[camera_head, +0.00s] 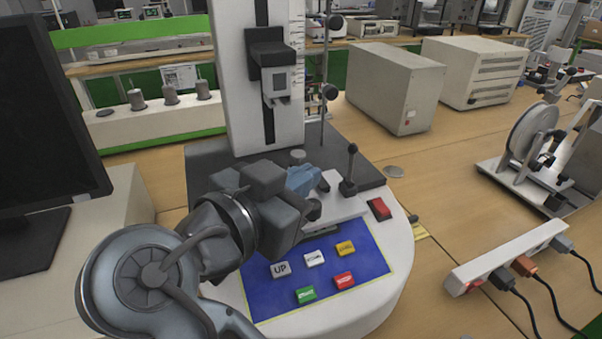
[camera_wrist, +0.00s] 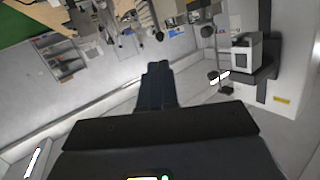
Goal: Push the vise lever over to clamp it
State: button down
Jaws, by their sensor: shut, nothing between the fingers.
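The vise lever (camera_head: 350,168) is a black rod with a round knob, standing nearly upright at the right of the vise on the tester's dark base. The vise body (camera_head: 330,203) is pale and partly hidden behind my gripper. My gripper (camera_head: 306,180) is shut and empty, with its blue-grey fingers over the vise, to the left of the lever. A gap shows between the fingertips and the lever in the head view. The closed fingers also show in the wrist view (camera_wrist: 158,68). I cannot pick out the lever for certain in the wrist view.
The white tester column (camera_head: 269,110) with its black carriage (camera_head: 272,62) rises behind the vise. A blue button panel (camera_head: 318,272) and a red switch (camera_head: 379,209) lie in front. A monitor (camera_head: 40,120) stands at left, a power strip (camera_head: 508,255) at right.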

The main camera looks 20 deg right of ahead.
aim_at(349, 150)
jog(key=p+x, duration=0.2)
jog(key=x, duration=0.8)
jog(key=shift+w+d, duration=0.2)
jog(key=shift+d, duration=0.1)
jog(key=shift+w+d, duration=0.1)
